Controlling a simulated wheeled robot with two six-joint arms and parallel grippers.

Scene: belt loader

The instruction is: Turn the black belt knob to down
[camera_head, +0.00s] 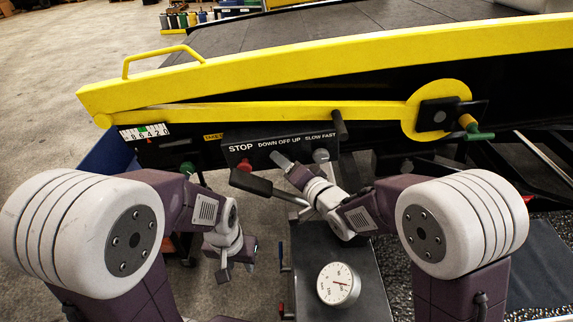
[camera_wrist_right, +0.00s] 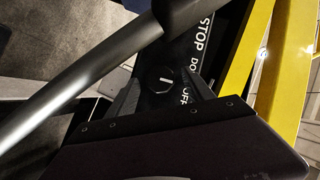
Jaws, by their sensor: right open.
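The control panel (camera_head: 280,142) carries the labels STOP, DOWN OFF UP and SLOW FAST. The black belt knob (camera_wrist_right: 165,79) shows in the right wrist view beside the DOWN OFF lettering, with a short white mark on its face. My right gripper (camera_wrist_right: 162,95) is open, with one finger on each side of the knob; I cannot tell whether they touch it. In the head view my right gripper (camera_head: 283,161) is in front of the panel below DOWN OFF UP, and it hides the knob. My left gripper (camera_head: 237,270) hangs low at left, open and empty, away from the panel.
A red button (camera_head: 244,166) sits below STOP. A lever with a black grip (camera_head: 251,183) stands close in front of the panel; a grey bar (camera_wrist_right: 75,85) crosses the right wrist view. A round gauge (camera_head: 338,284) lies below. The yellow belt frame (camera_head: 330,62) runs above.

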